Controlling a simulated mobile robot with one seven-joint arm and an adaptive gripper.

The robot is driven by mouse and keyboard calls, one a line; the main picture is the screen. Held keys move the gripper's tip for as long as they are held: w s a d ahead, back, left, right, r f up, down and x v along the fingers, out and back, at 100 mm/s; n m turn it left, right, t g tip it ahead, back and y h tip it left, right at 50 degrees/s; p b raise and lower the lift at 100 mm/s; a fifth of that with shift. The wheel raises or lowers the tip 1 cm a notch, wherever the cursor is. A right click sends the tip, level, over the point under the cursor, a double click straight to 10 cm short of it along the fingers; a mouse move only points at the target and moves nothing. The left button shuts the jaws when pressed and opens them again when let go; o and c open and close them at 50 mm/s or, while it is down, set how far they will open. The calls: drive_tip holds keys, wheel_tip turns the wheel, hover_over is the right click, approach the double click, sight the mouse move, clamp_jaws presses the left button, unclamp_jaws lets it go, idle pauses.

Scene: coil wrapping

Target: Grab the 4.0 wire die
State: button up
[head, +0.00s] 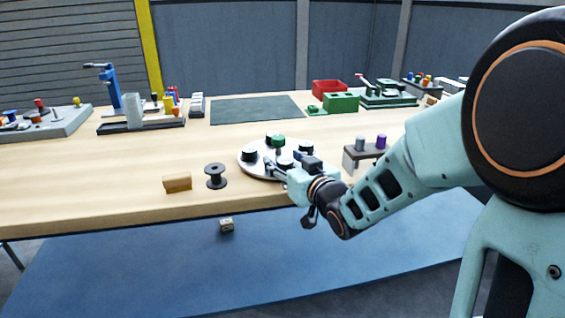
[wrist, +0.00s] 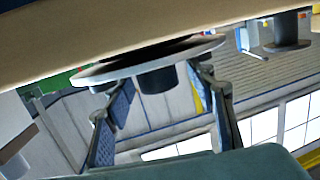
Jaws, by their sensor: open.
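Several dark cylindrical dies stand on a pale round plate (head: 262,176) near the table's front edge in the head view. One is a black die at the left (head: 250,155), and one has a green top (head: 278,142). No size marks are readable, so I cannot tell which is the 4.0 wire die. My gripper (head: 284,165) is open, low over the plate's front. In the wrist view, which appears upside down, a dark die (wrist: 157,80) on the plate (wrist: 105,77) lies between the two spread fingers, with gaps on both sides.
A black spool (head: 215,176) and a small wooden block (head: 177,183) stand left of the plate. A holder (head: 353,160) with grey and purple pegs is at its right. A green box (head: 341,102) and red bin (head: 328,88) are farther back. The table's left middle is clear.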

drive_tip(key=shift+s, duration=0.1)
clamp_jaws()
drive_tip(key=shift+r, duration=0.2)
